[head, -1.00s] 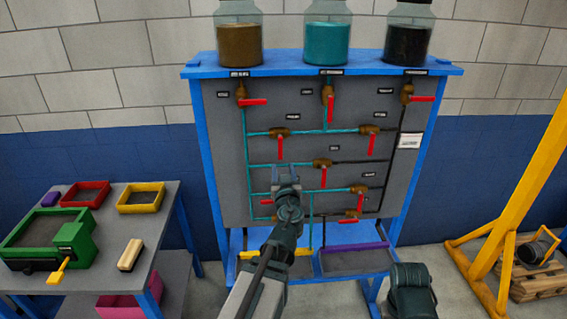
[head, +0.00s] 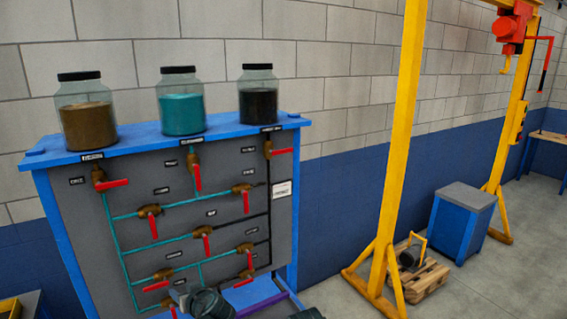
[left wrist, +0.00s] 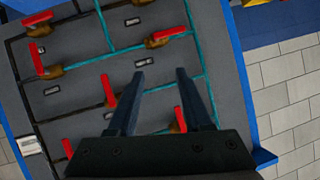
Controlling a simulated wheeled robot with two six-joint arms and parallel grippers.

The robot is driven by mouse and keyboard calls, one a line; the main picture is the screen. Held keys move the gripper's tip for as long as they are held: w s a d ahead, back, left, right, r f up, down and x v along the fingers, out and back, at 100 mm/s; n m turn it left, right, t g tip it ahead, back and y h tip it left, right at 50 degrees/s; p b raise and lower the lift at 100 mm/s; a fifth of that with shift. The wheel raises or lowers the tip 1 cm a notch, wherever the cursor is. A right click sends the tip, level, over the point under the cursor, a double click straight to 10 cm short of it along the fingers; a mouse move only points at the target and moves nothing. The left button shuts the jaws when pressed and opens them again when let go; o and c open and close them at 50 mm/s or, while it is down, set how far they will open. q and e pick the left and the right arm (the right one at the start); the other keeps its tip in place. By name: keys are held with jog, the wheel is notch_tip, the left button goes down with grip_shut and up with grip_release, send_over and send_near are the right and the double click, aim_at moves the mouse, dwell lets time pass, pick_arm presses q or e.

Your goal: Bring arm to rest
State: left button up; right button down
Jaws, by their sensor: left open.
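My left gripper (head: 179,293) shows at the bottom of the head view, in front of the lower part of the grey valve panel (head: 85,220). In the left wrist view its two dark fingers (left wrist: 160,76) stand apart with nothing between them. The panel, with red-handled valves and teal and black pipes, fills much of that view, turned upside down. A red handle (left wrist: 180,118) shows near the right finger; I cannot tell whether they touch. My right gripper is not in view.
Jars with brown (head: 88,127), teal (head: 183,114) and black (head: 259,104) contents stand on the panel's blue top shelf. Grey floor lies clear at lower right.

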pick_arm(q)
jog(key=s+d+f+m+g+h, duration=0.3)
jog(key=s+d+f+m+g, duration=0.1)
jog(key=s+d, duration=0.5)
jog(key=s+d+f+m+g+h, duration=0.4)
jog(key=s+d+f, duration=0.4)
jog(key=d, duration=0.6)
jog(key=shift+s+m+g+h, duration=0.3)
jog(key=shift+s+m+g, duration=0.3)
jog(key=shift+m, duration=0.4)
